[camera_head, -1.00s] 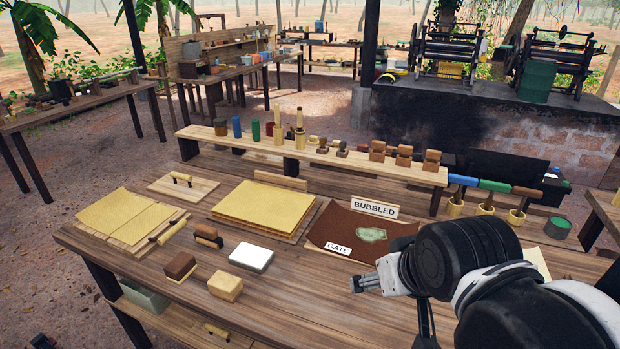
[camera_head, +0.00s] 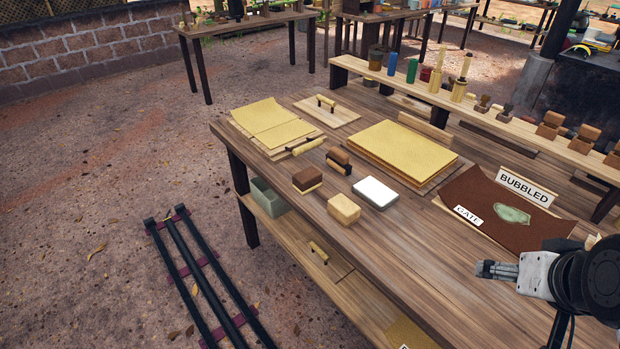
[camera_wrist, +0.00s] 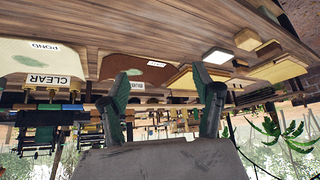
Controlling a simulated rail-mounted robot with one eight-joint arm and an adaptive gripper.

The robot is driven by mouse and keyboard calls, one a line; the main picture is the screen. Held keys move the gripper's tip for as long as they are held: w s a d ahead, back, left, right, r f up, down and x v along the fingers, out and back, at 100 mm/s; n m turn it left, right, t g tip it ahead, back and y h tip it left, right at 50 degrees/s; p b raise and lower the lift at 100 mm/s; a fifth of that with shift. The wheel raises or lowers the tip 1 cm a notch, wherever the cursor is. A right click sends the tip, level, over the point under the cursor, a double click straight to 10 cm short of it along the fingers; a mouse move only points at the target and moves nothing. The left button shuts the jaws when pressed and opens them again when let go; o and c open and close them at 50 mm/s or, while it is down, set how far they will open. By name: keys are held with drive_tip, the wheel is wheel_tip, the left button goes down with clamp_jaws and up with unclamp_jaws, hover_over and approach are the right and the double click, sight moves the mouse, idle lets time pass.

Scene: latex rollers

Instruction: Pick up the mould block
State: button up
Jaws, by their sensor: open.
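A plain tan block (camera_head: 344,208) lies near the bench's front edge. A brown-topped block with a pale base (camera_head: 307,180) is left of it, and a dark brown block with a rounded top (camera_head: 339,160) is behind. I cannot tell for certain which is the mould block. My gripper (camera_head: 495,269) is open and empty, well to the right of these blocks, in front of the brown sheet. In the wrist view my gripper's two fingers (camera_wrist: 163,90) are spread apart, and the tan block (camera_wrist: 247,39) shows upside down beyond them.
A white slab (camera_head: 376,192) lies right of the tan block. Yellow sheets (camera_head: 403,148) are stacked behind it. A brown sheet (camera_head: 479,190) carries "GATE" and "BUBBLED" labels. A raised shelf (camera_head: 465,108) runs along the back. Bare bench (camera_head: 400,250) lies between my gripper and the blocks.

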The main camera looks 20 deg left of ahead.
idle(0.3)
drive_tip(key=o, duration=0.7)
drive_tip(key=shift+c, duration=0.2)
drive_tip(key=w+a+r+n+g, duration=0.1)
drive_tip(key=w+a+r, duration=0.25)
drive_tip(key=w, duration=0.25)
drive_tip(key=w+a+r+n+g, duration=0.1)
drive_tip(key=w+a+r+n, duration=0.1)
drive_tip(key=w+a+r, duration=0.3)
drive_tip(key=n+g+b, duration=0.2)
drive_tip(key=n+g, duration=0.3)
drive_tip(key=n, duration=0.3)
hover_over(307, 174)
wheel_tip(307, 174, down, 18)
drive_tip(key=f, duration=0.8)
drive_tip(key=shift+w+d+f, duration=0.1)
drive_tip(key=shift+d, duration=0.15)
drive_tip(key=shift+a+f, duration=0.15)
drive_tip(key=shift+f, duration=1.2)
drive_tip(key=shift+a+f, duration=0.1)
drive_tip(key=shift+f, duration=1.2)
